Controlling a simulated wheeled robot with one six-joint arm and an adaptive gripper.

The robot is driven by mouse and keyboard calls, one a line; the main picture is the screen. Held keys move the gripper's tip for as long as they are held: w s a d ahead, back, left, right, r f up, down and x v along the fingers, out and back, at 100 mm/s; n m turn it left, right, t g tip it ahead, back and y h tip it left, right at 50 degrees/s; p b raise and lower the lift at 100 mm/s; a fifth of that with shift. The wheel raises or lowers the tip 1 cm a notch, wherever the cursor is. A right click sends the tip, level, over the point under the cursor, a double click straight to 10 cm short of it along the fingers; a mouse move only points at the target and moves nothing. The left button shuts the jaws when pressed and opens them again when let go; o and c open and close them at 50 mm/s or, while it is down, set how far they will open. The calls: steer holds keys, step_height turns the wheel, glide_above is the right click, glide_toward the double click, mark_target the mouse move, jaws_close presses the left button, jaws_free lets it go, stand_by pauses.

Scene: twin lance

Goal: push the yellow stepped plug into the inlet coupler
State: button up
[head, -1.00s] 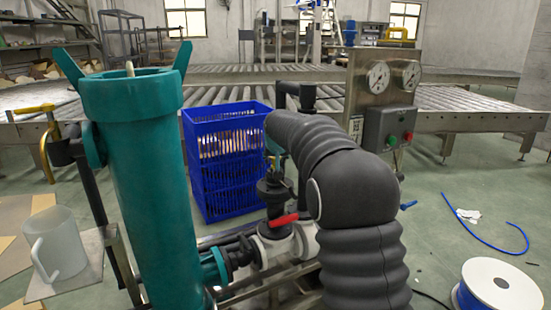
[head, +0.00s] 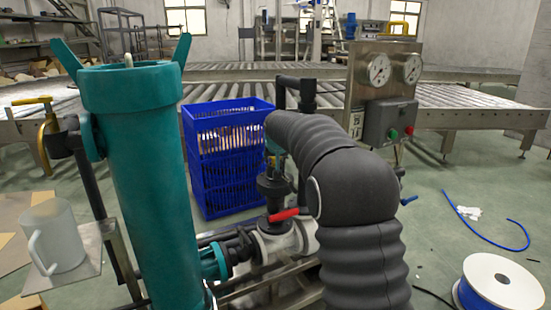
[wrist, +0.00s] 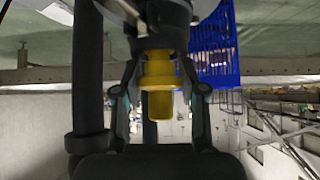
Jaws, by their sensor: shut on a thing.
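The yellow stepped plug (wrist: 160,103) sits between the two fingers of my gripper (wrist: 160,72) in the wrist view. The gripper is shut on it. The plug's wide part faces a black cylindrical fitting (wrist: 163,36), which looks like the inlet coupler. The plug meets or overlaps its edge there; I cannot tell how deep it sits. In the head view my dark ribbed arm hides most of the gripper and plug. The black upright fitting (head: 273,188) shows just below the gripper, above a pipe with a red lever (head: 284,215).
A teal filter housing (head: 145,180) stands close on the left, with a frosted jug (head: 57,237) beside it. A blue crate (head: 205,165) is behind. A gauge panel (head: 366,95) stands at right. A hose spool (head: 500,285) lies on the floor at lower right.

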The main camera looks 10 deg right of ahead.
steer(key=shift+f, duration=0.15)
steer(key=o, duration=1)
steer(key=shift+f, duration=0.1)
steer(key=v, duration=1.2)
